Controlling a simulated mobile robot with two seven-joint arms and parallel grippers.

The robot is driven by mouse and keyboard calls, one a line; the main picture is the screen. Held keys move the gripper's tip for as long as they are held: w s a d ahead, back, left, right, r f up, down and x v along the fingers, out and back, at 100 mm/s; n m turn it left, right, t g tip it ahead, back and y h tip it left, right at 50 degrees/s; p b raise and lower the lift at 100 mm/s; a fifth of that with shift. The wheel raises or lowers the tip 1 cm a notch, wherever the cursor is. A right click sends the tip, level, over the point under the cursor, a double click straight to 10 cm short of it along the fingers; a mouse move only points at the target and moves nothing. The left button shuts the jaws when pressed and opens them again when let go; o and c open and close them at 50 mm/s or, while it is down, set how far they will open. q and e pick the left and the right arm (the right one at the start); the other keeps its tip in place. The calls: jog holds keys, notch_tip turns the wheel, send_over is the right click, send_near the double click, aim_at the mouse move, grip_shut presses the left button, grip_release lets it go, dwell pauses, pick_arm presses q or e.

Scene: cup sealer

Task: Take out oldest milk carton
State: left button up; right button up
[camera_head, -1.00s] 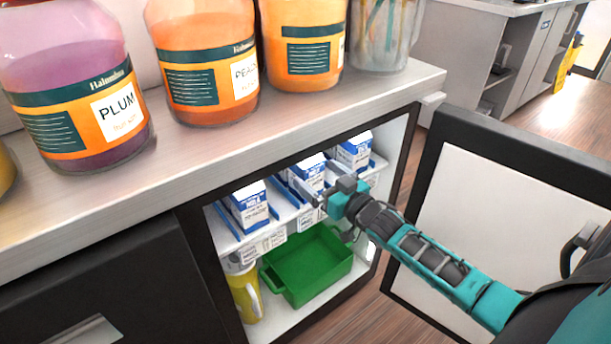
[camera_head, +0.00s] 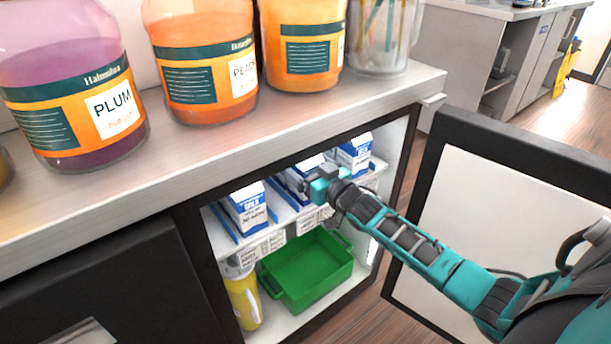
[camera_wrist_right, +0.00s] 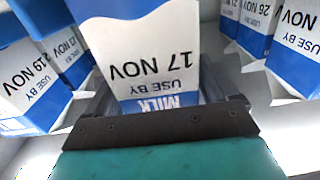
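A row of white-and-blue milk cartons stands on the fridge's upper shelf. In the head view, one carton (camera_head: 246,208) is at left, a middle carton (camera_head: 297,180) is partly hidden by my right gripper (camera_head: 306,186), and another carton (camera_head: 354,155) is at right. In the right wrist view, the carton labelled "USE BY 17 NOV" (camera_wrist_right: 145,55) is directly ahead, between the fingers of my right gripper (camera_wrist_right: 158,95). The fingers are apart, one along each side; I cannot tell whether they touch it. My left gripper is not in view.
In the wrist view, a carton dated 19 NOV (camera_wrist_right: 30,80) is close at left and one dated 26 NOV (camera_wrist_right: 297,45) at right. Blue dividers line the shelf. A green bin (camera_head: 308,275) sits below. The open fridge door (camera_head: 480,220) is at right; jars (camera_head: 205,75) stand on the counter.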

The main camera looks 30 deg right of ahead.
jog(key=c, duration=1.2)
jog(key=shift+r, duration=0.15)
